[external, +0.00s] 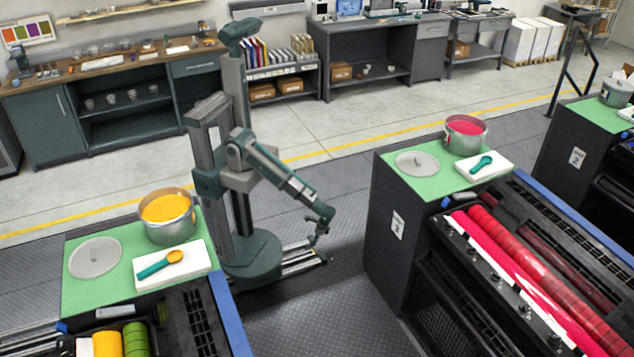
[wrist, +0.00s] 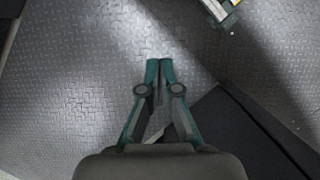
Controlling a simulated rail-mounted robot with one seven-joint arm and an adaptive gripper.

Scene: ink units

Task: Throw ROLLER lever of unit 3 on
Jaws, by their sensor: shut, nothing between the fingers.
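Unit 3 (external: 385,255) is the dark cabinet at centre right, with a white label (external: 397,225) that seems to read 3 on its side. Its red-inked rollers (external: 545,275) lie in an open bay. A small blue part (external: 446,203) sits at the bay's near corner; I cannot tell whether it is a lever. No ROLLER lever can be made out for sure. My gripper (external: 322,222) is left of unit 3, apart from it, over the aisle floor. In the wrist view its fingertips (wrist: 160,64) are together with nothing between them, above the floor plates.
Unit 3's green top (external: 408,183) carries a pot of red ink (external: 465,134), a lid (external: 417,163) and a tray with a scoop (external: 484,170). A yellow-ink unit (external: 75,295) stands at left, unit 2 (external: 567,150) at far right.

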